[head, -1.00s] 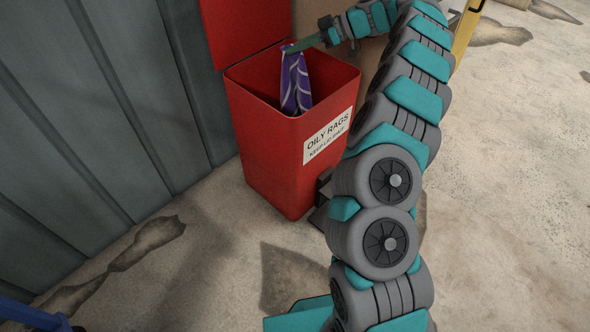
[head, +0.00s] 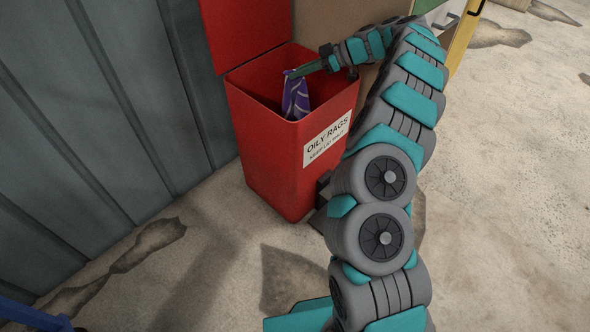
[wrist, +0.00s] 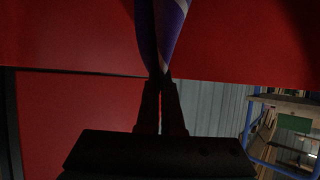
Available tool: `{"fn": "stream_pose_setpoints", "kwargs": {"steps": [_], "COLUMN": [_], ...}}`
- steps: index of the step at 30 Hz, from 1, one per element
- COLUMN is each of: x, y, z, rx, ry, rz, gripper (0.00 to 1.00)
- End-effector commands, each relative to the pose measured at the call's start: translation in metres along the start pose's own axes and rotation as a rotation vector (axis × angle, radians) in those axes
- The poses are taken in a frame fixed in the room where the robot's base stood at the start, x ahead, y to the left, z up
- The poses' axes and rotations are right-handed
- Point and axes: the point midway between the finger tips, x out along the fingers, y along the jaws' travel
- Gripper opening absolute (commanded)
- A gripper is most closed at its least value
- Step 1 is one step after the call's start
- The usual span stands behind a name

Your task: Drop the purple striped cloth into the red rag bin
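The purple striped cloth (head: 296,97) hangs down from my gripper (head: 291,75) inside the mouth of the red rag bin (head: 262,160). Its lower end is below the bin's front rim and hidden. The bin's lid stands open at the back. In the wrist view my gripper's two fingers (wrist: 161,80) are together on the pinched cloth (wrist: 160,30), with the bin's red surfaces (wrist: 70,35) around it.
A grey corrugated wall (head: 100,110) stands left of the bin. A brown board (head: 335,30) is behind it, and a yellow post (head: 462,38) is at the upper right. The stained concrete floor (head: 500,200) at right is clear.

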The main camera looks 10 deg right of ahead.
Motion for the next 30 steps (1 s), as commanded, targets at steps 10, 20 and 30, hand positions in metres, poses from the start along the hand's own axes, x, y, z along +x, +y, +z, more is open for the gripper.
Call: {"fn": "stream_pose_setpoints", "kwargs": {"steps": [10,20,30], "x": [0.0000,0.0001,0.0000], "y": [-0.0002,-0.0003,-0.0002], "z": [-0.0005,-0.0005,-0.0006], "rx": [0.000,0.000,0.000], "ry": [0.000,0.000,0.001], "rz": [-0.001,-0.001,-0.001], "gripper": [0.25,0.42,0.76]}}
